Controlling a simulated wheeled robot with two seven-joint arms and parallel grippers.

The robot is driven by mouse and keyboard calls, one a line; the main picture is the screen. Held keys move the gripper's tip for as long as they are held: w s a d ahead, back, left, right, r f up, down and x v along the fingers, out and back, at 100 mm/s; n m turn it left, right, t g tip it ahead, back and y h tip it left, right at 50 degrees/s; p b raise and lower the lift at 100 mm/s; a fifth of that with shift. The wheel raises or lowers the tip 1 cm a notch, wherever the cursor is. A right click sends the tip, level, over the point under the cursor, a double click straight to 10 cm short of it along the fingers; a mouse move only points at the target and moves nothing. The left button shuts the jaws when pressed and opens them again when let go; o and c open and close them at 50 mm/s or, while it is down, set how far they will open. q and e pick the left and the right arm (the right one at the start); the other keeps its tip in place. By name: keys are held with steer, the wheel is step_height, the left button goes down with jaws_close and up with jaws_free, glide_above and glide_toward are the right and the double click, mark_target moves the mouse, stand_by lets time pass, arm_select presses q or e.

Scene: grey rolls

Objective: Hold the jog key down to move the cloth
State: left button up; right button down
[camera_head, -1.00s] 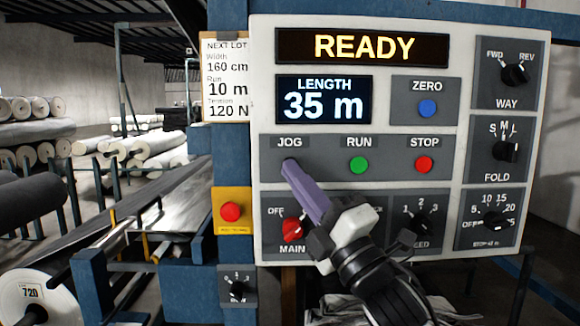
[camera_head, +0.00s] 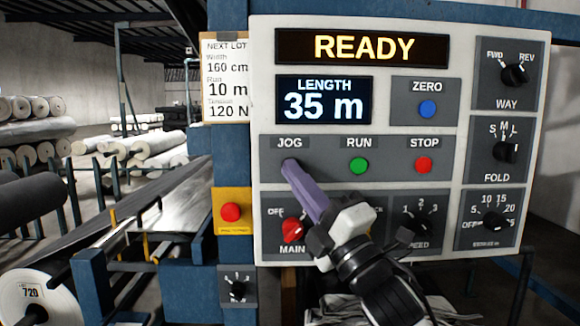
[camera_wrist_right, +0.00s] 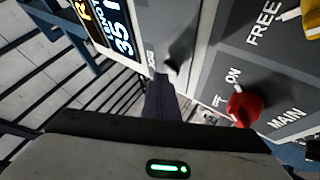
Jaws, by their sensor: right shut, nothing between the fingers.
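The control panel (camera_head: 258,90) faces me, with the display (camera_head: 364,47) reading READY and the length display (camera_head: 323,100) reading 35 m. My right gripper (camera_head: 290,166) is shut and empty, its purple fingers together and their tips at the JOG key's place under the JOG label (camera_head: 290,142). The key itself is hidden behind the fingertips. In the right wrist view the shut fingers (camera_wrist_right: 163,98) point at the panel; I cannot tell whether they touch or press the key. The cloth (camera_head: 180,203) lies on the machine bed at the left. My left gripper is not in view.
The green RUN button (camera_head: 359,165) and red STOP button (camera_head: 424,164) sit right of the fingertips. The red MAIN switch (camera_head: 293,230) is just below them, and a red button on a yellow box (camera_head: 231,212) is left of the panel. A lot card (camera_head: 226,80) hangs at upper left.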

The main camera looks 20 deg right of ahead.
steer(key=shift+w+d, duration=0.15)
steer(key=shift+w, duration=0.25)
stand_by(2.0)
steer(key=shift+s, duration=0.15)
stand_by(2.1)
steer(key=shift+s+a, duration=0.25)
steer(key=shift+s, duration=0.4)
steer(key=s, duration=0.2)
steer(key=s+a+p, duration=0.1)
steer(key=s, duration=0.1)
steer(key=shift+s+a, duration=0.2)
steer(key=shift+s, duration=0.2)
